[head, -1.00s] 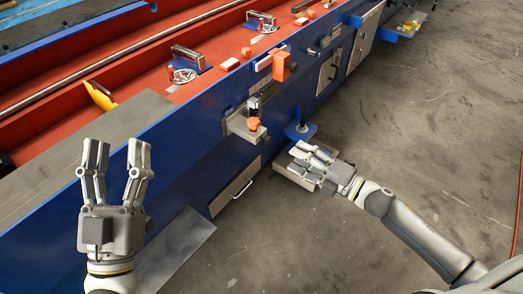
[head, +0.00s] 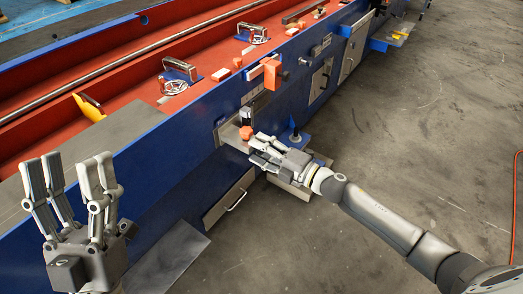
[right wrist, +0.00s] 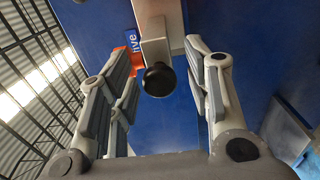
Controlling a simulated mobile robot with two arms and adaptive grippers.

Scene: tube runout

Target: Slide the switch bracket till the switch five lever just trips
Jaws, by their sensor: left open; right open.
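My right gripper (head: 256,148) is open just in front of the bracket. In the right wrist view, a pale bracket block (right wrist: 154,45) and a round black knob (right wrist: 159,79) lie between the open fingers (right wrist: 161,62), with visible gaps on both sides. A partly hidden label reading "ive" (right wrist: 134,44) is beside the block. The switch lever cannot be made out. My left gripper (head: 75,172) is open and empty, far left.
A blue bracket (head: 295,136) juts out close to my right gripper, above a grey plate. An orange block (head: 271,73) hangs on the machine's side. A drawer with a handle (head: 233,199) is below.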

